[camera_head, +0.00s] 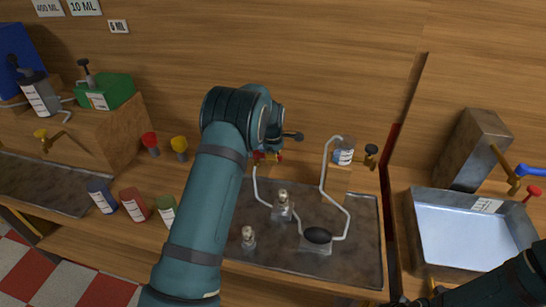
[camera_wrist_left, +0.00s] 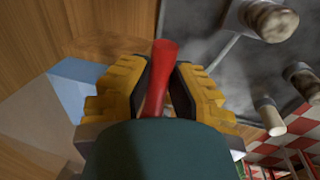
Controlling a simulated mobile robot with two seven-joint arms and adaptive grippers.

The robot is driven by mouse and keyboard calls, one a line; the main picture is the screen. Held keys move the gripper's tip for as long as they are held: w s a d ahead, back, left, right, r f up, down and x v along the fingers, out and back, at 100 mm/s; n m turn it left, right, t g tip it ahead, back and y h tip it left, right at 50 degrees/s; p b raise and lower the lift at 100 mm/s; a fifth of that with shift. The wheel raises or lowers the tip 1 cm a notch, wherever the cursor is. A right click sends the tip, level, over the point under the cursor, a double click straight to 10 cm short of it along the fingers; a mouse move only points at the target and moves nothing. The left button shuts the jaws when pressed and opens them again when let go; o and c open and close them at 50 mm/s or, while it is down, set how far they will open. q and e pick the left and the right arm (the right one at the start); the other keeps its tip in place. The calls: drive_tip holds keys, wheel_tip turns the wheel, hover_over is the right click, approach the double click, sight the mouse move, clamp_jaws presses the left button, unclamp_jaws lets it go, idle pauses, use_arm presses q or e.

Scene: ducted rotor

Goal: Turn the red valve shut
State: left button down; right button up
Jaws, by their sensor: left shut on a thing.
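The red valve handle (camera_wrist_left: 162,65) stands between the yellow fingers of my left gripper (camera_wrist_left: 158,85) in the left wrist view. The fingers are shut on it, one on each side. In the head view my left arm reaches up to the back of the bench. There my left gripper (camera_head: 266,156) is mostly hidden by its own wrist, and only a small red bit of the valve (camera_head: 279,157) shows. The valve's body is hidden. My right arm enters at the lower right, and its gripper is too dark and cut off to judge.
A metal tray (camera_head: 355,245) with bent tubes and small metal fittings lies right of my left arm. A labelled jar (camera_head: 344,152) stands behind it. Blue (camera_head: 102,197), red (camera_head: 133,205) and green (camera_head: 166,211) cans stand left of the arm. A sink (camera_head: 470,245) is at right.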

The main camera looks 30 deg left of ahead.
use_arm(q)
drive_tip(key=shift+f, duration=0.25)
drive_tip(key=c, duration=1.2)
unclamp_jaws()
drive_tip(key=o, duration=0.4)
drive_tip(key=shift+w, duration=0.15)
drive_tip(key=shift+c, duration=0.2)
drive_tip(key=shift+r, duration=0.15)
wheel_tip(320, 180, up, 12)
drive_tip(key=s, duration=0.2)
drive_tip(key=shift+s+d, duration=0.15)
drive_tip(key=shift+d, duration=0.1)
drive_tip(key=shift+f, duration=0.2)
